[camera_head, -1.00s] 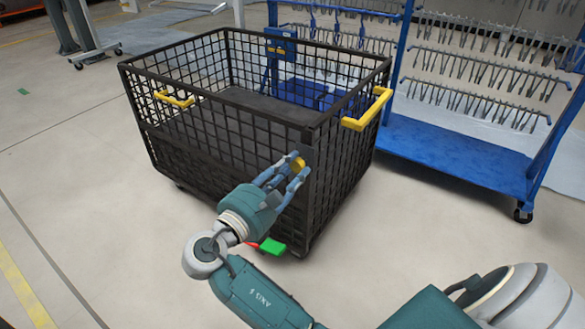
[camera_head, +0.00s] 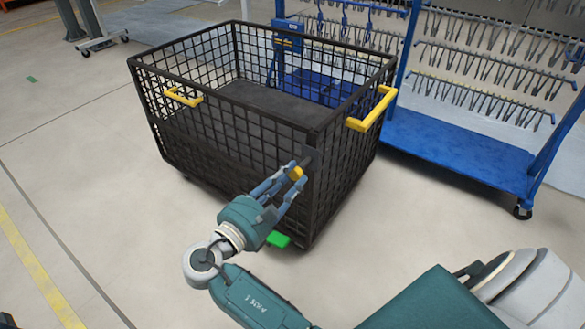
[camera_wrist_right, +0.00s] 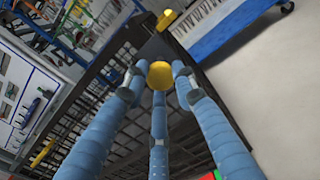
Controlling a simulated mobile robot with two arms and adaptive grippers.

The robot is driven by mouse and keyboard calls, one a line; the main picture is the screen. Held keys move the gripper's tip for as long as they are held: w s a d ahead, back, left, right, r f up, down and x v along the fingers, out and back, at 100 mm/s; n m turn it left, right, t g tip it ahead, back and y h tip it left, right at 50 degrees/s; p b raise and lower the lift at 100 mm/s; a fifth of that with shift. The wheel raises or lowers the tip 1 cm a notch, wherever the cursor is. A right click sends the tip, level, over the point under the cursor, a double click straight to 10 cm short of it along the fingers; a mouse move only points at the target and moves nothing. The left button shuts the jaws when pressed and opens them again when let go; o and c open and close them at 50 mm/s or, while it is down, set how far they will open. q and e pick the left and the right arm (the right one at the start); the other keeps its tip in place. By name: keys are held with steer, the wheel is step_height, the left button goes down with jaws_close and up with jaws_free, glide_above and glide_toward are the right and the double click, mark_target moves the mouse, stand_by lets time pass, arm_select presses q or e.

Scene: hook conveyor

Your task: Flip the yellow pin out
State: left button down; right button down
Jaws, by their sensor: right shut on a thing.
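The yellow pin (camera_head: 296,173) sits at the near corner post of the black mesh cart, with a dark rod behind it running to the cart. My right gripper (camera_head: 289,178) is shut on the pin, its blue fingers around the yellow end. In the right wrist view the pin (camera_wrist_right: 160,75) lies between the three fingertips of the gripper (camera_wrist_right: 159,82). The black cart (camera_head: 225,122) is upright on the floor, with its front wall closed. My left gripper is not in view.
Yellow handles (camera_head: 371,109) are on the cart's rim. A green pedal (camera_head: 278,240) shows low at its near corner. A blue rack with hooks (camera_head: 460,150) stands close behind and right. The floor at the front left is clear.

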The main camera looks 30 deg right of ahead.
steer(key=shift+s+r, duration=0.1)
steer(key=shift+r, duration=0.1)
steer(key=c, duration=1.5)
jaws_free()
steer(key=shift+a, duration=0.1)
steer(key=shift+c, duration=0.2)
steer(key=shift+o, duration=0.8)
steer(key=shift+s+r, duration=0.1)
